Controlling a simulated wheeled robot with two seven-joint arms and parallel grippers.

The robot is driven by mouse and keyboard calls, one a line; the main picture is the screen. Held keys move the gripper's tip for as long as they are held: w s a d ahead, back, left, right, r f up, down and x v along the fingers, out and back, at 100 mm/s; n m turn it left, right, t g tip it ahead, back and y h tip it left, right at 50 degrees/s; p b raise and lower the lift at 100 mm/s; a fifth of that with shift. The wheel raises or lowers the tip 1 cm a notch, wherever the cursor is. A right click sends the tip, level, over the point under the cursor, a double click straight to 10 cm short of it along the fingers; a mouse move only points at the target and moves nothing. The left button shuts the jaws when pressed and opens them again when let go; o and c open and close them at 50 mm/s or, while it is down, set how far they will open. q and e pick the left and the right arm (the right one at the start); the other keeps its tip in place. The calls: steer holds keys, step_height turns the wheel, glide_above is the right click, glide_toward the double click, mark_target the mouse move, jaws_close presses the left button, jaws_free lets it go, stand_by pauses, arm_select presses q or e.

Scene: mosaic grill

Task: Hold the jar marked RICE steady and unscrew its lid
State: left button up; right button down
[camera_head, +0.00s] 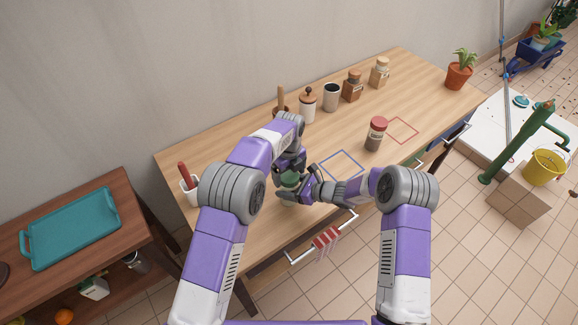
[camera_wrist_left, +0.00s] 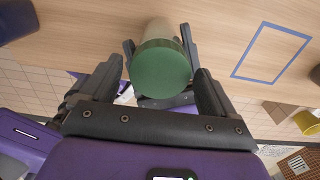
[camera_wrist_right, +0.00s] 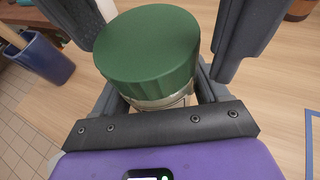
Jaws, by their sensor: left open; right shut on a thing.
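My right gripper (camera_head: 289,196) comes in from the right, low, and is shut around the jar's body (camera_wrist_right: 165,100) under the lid. My left gripper (camera_head: 290,166) is above the jar, open, its fingers apart on either side of the lid. The lid's ribbed side and flat top show in the right wrist view (camera_wrist_right: 150,45).
A red-lidded jar (camera_head: 375,135) stands between a blue outlined square (camera_head: 342,152) and a red outlined square (camera_head: 416,126). Canisters, a dark cup (camera_head: 331,97) and spice jars line the back.

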arm_select(q)
steer(key=shift+f, duration=0.2)
steer(key=c, duration=1.1)
steer(key=n, duration=0.9)
steer(key=shift+n, duration=0.4)
steer(key=n, duration=0.3)
steer(key=shift+n, duration=0.3)
steer(key=o, duration=1.2)
steer(key=shift+s, duration=0.1)
